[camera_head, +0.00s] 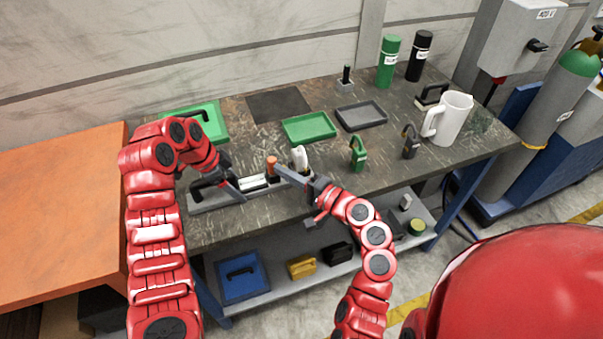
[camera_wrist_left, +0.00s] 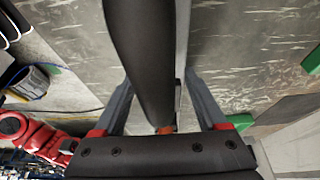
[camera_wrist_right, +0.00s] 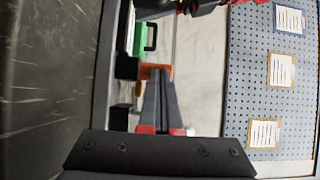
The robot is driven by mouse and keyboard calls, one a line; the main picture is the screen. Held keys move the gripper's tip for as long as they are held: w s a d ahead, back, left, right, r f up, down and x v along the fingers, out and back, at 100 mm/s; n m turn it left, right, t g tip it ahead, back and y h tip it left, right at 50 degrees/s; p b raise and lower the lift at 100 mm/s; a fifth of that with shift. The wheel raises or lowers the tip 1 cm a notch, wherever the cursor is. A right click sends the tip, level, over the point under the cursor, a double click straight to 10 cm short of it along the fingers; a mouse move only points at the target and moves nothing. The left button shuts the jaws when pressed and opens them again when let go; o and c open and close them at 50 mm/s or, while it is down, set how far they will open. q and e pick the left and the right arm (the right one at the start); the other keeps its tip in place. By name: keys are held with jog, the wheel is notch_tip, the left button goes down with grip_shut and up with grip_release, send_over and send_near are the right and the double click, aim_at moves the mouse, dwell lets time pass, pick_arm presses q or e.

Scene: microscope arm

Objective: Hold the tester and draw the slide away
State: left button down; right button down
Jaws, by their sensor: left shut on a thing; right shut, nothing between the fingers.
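The tester is a long grey body (camera_head: 208,203) at the table's front left, with a black handle (camera_head: 200,191), a white panel and an orange piece (camera_head: 271,166) towards its right end. My left gripper (camera_head: 229,187) is shut on the tester's black handle, which shows as a thick dark bar (camera_wrist_left: 145,50) between the fingers in the left wrist view. My right gripper (camera_head: 279,170) is shut and empty, its fingertips right by the orange piece. In the right wrist view the orange piece (camera_wrist_right: 157,70) shows just beyond the tips; I cannot tell whether they touch.
A white bottle (camera_head: 299,158) stands just behind the right fingers. A green tray (camera_head: 309,128), a grey tray (camera_head: 361,115), green and dark padlock-like items (camera_head: 358,153) and a white mug (camera_head: 452,118) stand further back and right. The table's front edge is close.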

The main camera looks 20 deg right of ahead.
pick_arm(q)
jog(key=shift+d+r, duration=0.1)
pick_arm(e)
jog(key=v, duration=1.4)
jog(key=shift+w+f, duration=0.1)
pick_arm(q)
grip_release()
